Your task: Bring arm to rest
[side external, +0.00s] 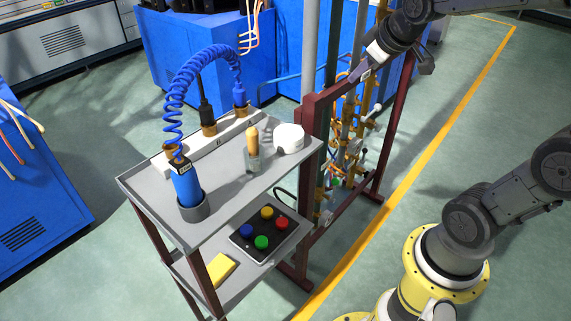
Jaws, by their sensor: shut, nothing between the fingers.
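My gripper (361,73) is at the upper right, at the end of my arm reaching in from the top right edge. It looks shut and empty, and appears in front of the top of the dark red pipe frame (322,100); I cannot tell the gap between them. A blue torch-like tool (187,184) stands upright in a grey round holder (194,210) on the cart's top shelf (225,205). A blue coiled hose (174,90) arches from it to a fitting at the back. My gripper is well away from the tool.
On the top shelf stand a small glass with a wooden-handled item (252,142) and a white round object (289,138). A button box (262,229) and yellow block (222,271) sit on the lower shelf. Blue cabinets stand behind; floor right of the yellow line is clear around my base.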

